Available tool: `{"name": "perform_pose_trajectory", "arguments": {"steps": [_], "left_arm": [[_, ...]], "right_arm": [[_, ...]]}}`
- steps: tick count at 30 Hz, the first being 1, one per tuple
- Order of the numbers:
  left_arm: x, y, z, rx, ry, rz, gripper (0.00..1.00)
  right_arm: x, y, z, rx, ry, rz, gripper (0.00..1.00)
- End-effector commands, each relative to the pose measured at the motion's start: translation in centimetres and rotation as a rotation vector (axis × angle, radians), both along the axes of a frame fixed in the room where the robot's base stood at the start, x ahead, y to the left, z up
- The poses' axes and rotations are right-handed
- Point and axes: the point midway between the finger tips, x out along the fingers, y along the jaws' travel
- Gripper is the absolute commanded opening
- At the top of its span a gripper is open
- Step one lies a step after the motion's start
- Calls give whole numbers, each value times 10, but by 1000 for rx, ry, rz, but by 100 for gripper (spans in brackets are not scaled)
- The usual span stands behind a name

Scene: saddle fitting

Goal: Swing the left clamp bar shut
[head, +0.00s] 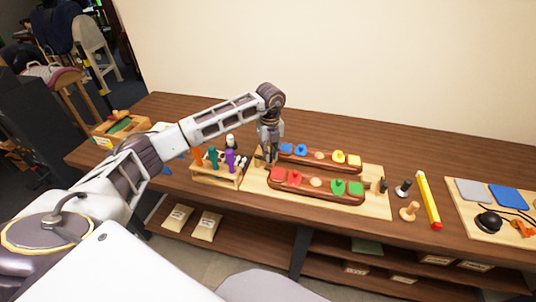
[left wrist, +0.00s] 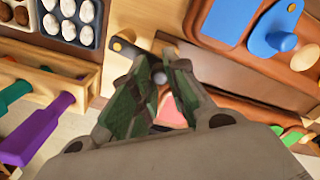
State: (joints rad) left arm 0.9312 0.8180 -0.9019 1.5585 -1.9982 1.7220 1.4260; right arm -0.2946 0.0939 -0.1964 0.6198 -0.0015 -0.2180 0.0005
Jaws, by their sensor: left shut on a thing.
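My left gripper (head: 267,158) is at the left end of the pale fitting board (head: 376,207), beside the left ends of the two red-brown wooden pieces. In the left wrist view its fingertips (left wrist: 160,78) are closed around a small grey knob, seemingly that of the left clamp bar. Part of the left clamp bar (left wrist: 122,47), dark with a light round spot, shows beyond the fingers; the fingers hide the rest. I cannot tell its exact angle. The front wooden piece (head: 327,193) and back wooden piece (head: 325,161) carry coloured knobbed parts. My right gripper is not in view.
A rack with coloured handles (head: 217,177) stands close left of the board. Dark upright parts (head: 383,186) stand at its right end. A wooden knob (head: 409,211), a yellow pencil-shaped bar (head: 428,199) and a second board (head: 470,227) lie farther right.

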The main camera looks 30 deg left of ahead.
Motion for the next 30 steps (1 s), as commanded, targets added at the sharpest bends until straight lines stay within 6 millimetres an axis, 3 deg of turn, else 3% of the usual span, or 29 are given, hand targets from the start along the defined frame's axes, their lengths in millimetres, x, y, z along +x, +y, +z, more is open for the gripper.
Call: {"name": "perform_pose_trajectory", "arguments": {"steps": [9, 25, 26, 30], "left_arm": [[8, 1, 0, 1, -1, 145, 0], [10, 2, 0, 0, -3, 175, 0], [10, 2, 0, 0, -3, 175, 18], [10, 2, 0, 0, -1, 174, 36]], "right_arm": [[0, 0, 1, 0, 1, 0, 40], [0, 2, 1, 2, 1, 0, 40], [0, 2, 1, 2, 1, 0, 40], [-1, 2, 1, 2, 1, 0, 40]]}}
